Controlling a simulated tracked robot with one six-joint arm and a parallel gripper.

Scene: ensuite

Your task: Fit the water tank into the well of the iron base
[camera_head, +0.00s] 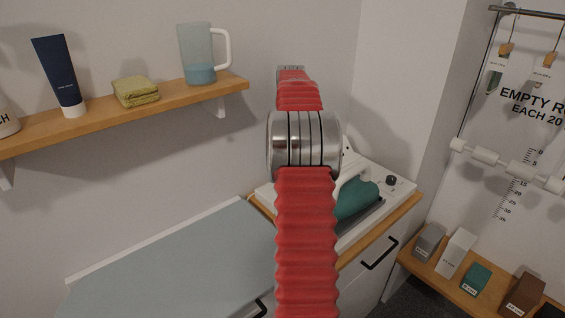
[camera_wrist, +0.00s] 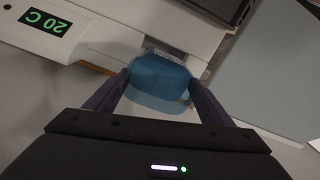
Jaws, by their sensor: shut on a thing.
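In the wrist view, my gripper (camera_wrist: 160,80) is shut on the blue water tank (camera_wrist: 160,86), with one dark finger on each side. The tank's far end is at the edge of the white iron base (camera_wrist: 108,38), by a pale slot-like part. I cannot tell whether the tank touches the base or has entered the well; the tank hides what lies beneath it. In the head view, the iron base (camera_head: 398,190) stands on a cabinet top with a green iron (camera_head: 355,200) on it. My red arm hides the gripper and tank there.
A grey-blue board (camera_head: 180,265) lies left of the base. A wall shelf (camera_head: 160,102) above holds a jug (camera_head: 198,55), a folded cloth (camera_head: 136,92) and a dark tube (camera_head: 58,72). Small boxes (camera_head: 456,252) stand on a low shelf at right. The base's display (camera_wrist: 45,35) reads 20 C.

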